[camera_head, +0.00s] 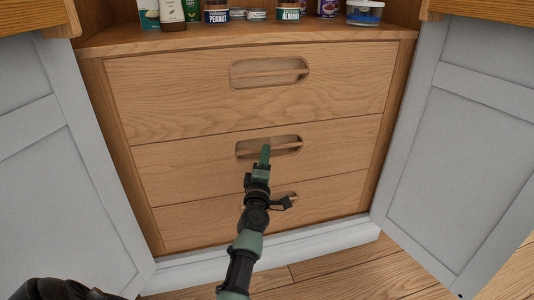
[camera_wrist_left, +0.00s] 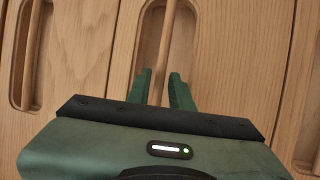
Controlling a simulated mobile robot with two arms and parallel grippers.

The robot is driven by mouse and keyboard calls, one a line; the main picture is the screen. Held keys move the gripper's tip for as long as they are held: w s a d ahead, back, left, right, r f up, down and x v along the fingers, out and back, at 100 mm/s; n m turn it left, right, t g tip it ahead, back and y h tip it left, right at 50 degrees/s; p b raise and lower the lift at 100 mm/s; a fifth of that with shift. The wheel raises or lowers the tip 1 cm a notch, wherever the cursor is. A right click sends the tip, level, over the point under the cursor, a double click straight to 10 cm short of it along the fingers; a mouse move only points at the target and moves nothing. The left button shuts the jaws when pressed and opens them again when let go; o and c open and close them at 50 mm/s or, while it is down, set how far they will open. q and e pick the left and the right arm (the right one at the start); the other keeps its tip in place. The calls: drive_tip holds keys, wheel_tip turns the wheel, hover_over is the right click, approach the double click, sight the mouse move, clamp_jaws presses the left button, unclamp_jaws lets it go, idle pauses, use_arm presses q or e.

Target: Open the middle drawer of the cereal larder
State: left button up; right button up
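The cereal larder has three wooden drawers, each with a rounded recessed handle slot crossed by a bar. The middle drawer (camera_head: 200,165) looks shut, flush with the others. My left gripper (camera_head: 265,152) reaches up to its handle recess (camera_head: 287,144). In the left wrist view, the two green fingers of my left gripper (camera_wrist_left: 160,85) stand apart, on either side of the handle bar (camera_wrist_left: 166,50), with small gaps visible. The fingertips are at the recess; whether they touch the bar I cannot tell. My right gripper is not in view.
The top drawer (camera_head: 180,90) and bottom drawer (camera_head: 205,222) look shut. Grey larder doors stand open at left (camera_head: 50,170) and right (camera_head: 455,150). Jars and bottles stand on the shelf (camera_head: 130,36) above. Wooden floor (camera_head: 340,275) shows in front.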

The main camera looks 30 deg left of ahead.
use_arm(q)
drive_tip(key=shift+b+x, duration=0.3)
drive_tip(key=shift+x, duration=1.4)
clamp_jaws()
drive_tip(key=shift+f, duration=0.1)
